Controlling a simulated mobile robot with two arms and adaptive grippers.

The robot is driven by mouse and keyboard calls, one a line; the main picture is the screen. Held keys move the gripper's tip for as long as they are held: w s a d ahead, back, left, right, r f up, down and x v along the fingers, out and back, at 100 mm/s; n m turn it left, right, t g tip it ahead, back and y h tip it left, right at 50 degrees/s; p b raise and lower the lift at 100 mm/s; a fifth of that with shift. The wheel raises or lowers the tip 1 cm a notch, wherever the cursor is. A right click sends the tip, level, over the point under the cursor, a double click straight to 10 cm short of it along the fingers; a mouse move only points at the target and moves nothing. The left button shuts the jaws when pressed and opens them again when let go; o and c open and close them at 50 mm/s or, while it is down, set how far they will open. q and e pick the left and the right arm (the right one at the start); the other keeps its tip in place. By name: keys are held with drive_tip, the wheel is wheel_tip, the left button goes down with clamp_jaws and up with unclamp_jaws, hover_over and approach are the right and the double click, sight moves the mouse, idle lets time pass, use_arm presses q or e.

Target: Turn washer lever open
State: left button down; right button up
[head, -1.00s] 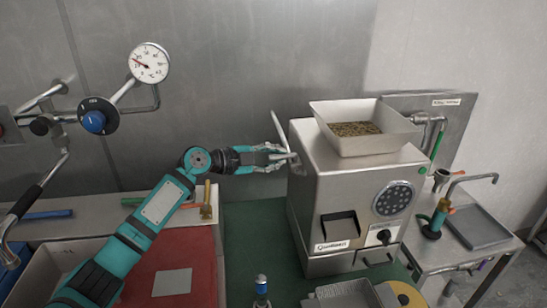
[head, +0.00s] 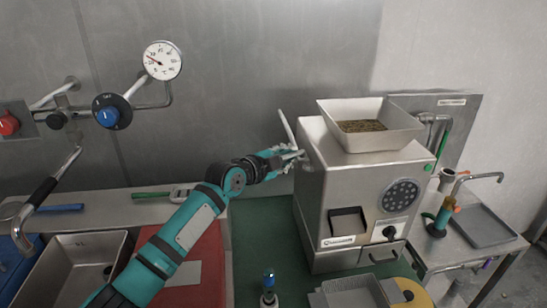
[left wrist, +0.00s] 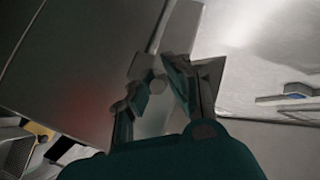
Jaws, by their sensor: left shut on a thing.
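A pale, thin lever (head: 285,126) rises at a slant from the left side of the steel grinder (head: 335,190). My left gripper (head: 294,159) is at the lever's lower part, close beside the grinder's left wall. In the left wrist view my left gripper (left wrist: 158,88) is shut on the lever, and a pale bar (left wrist: 182,28) extends beyond the fingers. The exact contact is dim and partly hidden by the fingers. My right gripper is in neither view.
A white hopper (head: 370,127) with beans sits on the grinder. A gauge (head: 162,60), a blue knob (head: 108,117) and a black-handled pipe (head: 42,192) are on the wall at left. A bottle (head: 269,284) and a grey tray (head: 352,292) stand in front. A side table (head: 468,258) is at right.

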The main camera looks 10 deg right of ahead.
use_arm(q)
drive_tip(key=shift+f, duration=0.15)
drive_tip(key=c, duration=1.3)
unclamp_jaws()
drive_tip(key=shift+c, duration=0.2)
drive_tip(key=shift+a, duration=0.1)
drive_tip(key=v, duration=1.2)
